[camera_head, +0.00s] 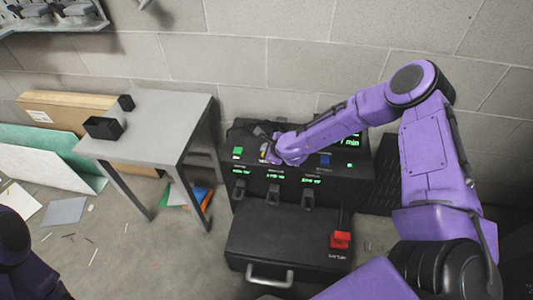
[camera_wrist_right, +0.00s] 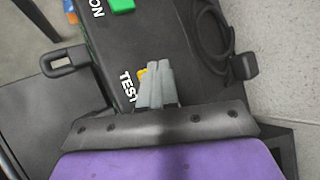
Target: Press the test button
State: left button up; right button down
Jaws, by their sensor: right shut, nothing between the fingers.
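The black machine (camera_head: 290,235) stands against the wall with a sloped panel of buttons. The yellow test button (camera_wrist_right: 142,73) shows partly in the right wrist view, beside the white TEST label (camera_wrist_right: 128,88). My right gripper (camera_wrist_right: 158,68) is shut and empty, its fingertips over the button and covering much of it. I cannot tell whether they touch it. In the head view the right gripper (camera_head: 267,155) is at the panel, beside the green button (camera_head: 238,151). That button also shows in the wrist view (camera_wrist_right: 122,5). My left gripper is not in view.
A blue button (camera_head: 324,160) and a lit green display (camera_head: 348,141) are right of my gripper. A grey table (camera_head: 155,105) with black boxes stands left. A black cable (camera_wrist_right: 205,40) lies on the machine.

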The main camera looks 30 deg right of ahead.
jog(key=shift+f+b, duration=0.35)
jog(key=shift+f, duration=0.1)
jog(key=shift+r, duration=0.1)
dwell(0.5)
jog(key=shift+r+p, duration=0.75)
notch_tip(320, 180, up, 5)
jog(key=p, duration=0.4)
jog(key=shift+r, duration=0.1)
dwell(0.5)
